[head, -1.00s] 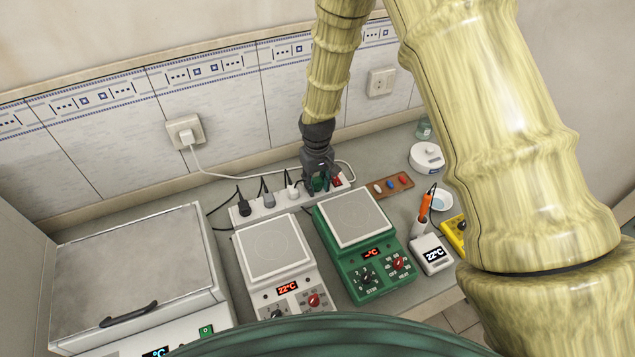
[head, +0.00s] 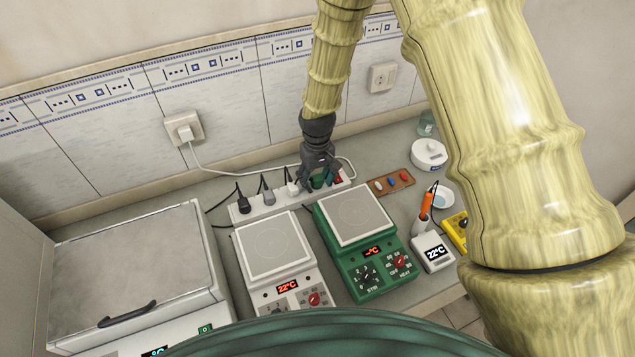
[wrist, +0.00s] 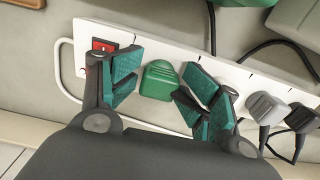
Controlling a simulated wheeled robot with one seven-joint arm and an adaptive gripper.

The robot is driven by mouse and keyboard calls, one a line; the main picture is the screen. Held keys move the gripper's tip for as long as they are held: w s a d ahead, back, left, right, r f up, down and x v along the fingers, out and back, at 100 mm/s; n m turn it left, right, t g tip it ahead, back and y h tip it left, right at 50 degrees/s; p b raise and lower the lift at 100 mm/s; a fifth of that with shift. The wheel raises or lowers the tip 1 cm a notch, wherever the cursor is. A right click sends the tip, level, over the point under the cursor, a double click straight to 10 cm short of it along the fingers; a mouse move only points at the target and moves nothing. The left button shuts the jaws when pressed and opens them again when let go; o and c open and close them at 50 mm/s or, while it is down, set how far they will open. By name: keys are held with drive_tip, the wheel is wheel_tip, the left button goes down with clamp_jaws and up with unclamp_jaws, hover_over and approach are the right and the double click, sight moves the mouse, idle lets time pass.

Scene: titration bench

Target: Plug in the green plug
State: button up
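The green plug (wrist: 160,80) sits on the white power strip (wrist: 140,38), in the socket place beside the red switch, and appears seated; its pins are hidden. It also shows small in the head view (head: 317,182). My gripper (wrist: 160,88) is open above the strip, with one teal-padded finger on each side of the plug.
Grey, black and white plugs fill sockets left of my gripper in the head view. A white hotplate (head: 272,252) stands left of the green one. A wooden tray with coloured stir bars (head: 390,183) lies right of the strip. The tiled wall is close behind.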

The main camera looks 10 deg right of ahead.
drive_tip(key=shift+s+r, duration=0.15)
drive_tip(key=shift+r, duration=3.15)
wheel_tip(320, 180, up, 15)
drive_tip(key=p, duration=0.7)
drive_tip(key=shift+d, duration=0.1)
